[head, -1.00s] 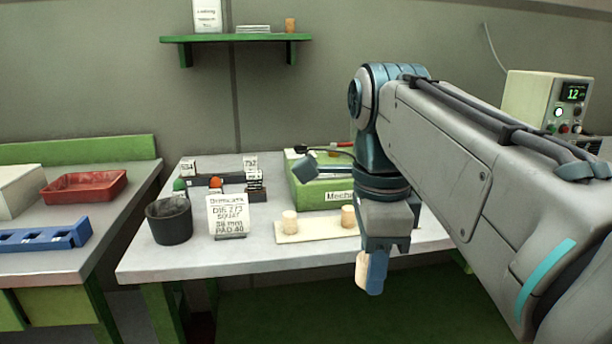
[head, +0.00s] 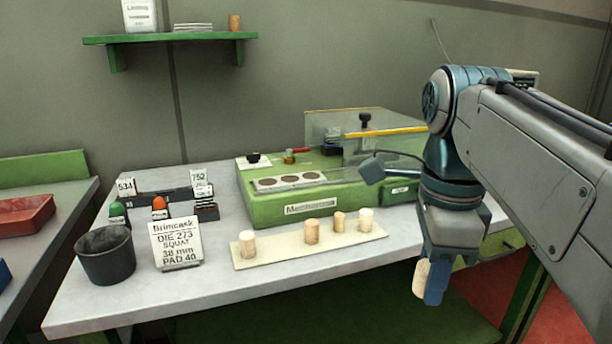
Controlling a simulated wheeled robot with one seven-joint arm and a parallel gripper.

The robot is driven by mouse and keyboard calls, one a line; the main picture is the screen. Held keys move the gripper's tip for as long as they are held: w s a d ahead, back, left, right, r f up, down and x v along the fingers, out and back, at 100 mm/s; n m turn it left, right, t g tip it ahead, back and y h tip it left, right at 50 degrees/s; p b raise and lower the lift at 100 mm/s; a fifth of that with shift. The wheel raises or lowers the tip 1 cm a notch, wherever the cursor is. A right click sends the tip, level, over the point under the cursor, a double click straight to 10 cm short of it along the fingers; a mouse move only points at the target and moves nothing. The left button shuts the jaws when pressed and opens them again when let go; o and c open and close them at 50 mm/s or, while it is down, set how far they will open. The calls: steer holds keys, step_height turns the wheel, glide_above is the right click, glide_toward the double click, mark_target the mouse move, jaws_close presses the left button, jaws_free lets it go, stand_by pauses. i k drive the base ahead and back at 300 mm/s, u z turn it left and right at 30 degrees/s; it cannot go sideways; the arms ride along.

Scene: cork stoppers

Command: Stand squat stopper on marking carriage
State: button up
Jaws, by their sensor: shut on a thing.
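My gripper (head: 430,280) hangs beyond the table's front right edge. It is shut on a pale cork stopper (head: 420,277), which is partly hidden by a blue finger, so its full shape cannot be told. The green marking machine (head: 330,207) stands at the back of the table, up and left of my gripper.
A dark cup (head: 105,255) and a rack of numbered dies (head: 160,196) stand at the left. A clear guard (head: 350,130) and a lever with a dark block (head: 372,169) rise at the machine.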

mark_target(289, 178)
steer(key=i, duration=0.45)
steer(key=u, duration=0.7)
steer(key=i, duration=0.5)
